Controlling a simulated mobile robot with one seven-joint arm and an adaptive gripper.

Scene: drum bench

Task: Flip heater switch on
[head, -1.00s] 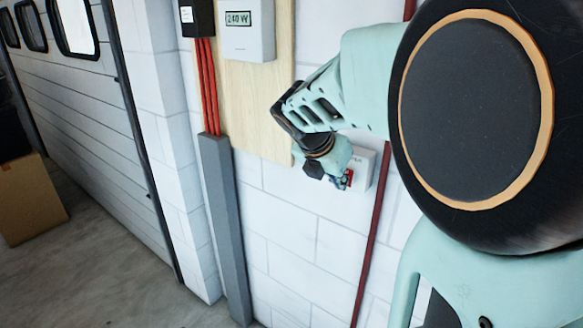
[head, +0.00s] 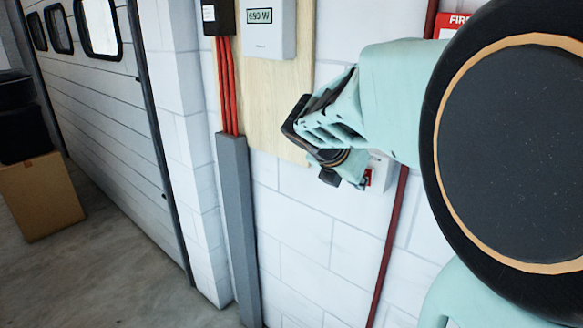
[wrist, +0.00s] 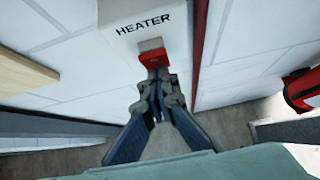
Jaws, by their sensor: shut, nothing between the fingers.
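The heater switch is a white box (wrist: 135,20) lettered "HEATER", with a red rocker (wrist: 152,55) at its lower edge in the wrist view. My gripper (wrist: 158,82) is shut and empty, its fingertips just below the rocker; I cannot tell whether they touch it. In the head view the white box (head: 382,166) is partly hidden behind my wrist, and the red rocker (head: 368,177) shows beside my gripper (head: 359,184). A wall meter (head: 267,30) above reads a figure in watts beginning with 6, possibly 690 W.
A dark red pipe (head: 388,250) runs down the wall right of the switch. A grey cable duct (head: 238,220) with red cables (head: 228,85) stands left. A cardboard box (head: 40,195) is far left. A red fire item (wrist: 303,88) shows at right in the wrist view.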

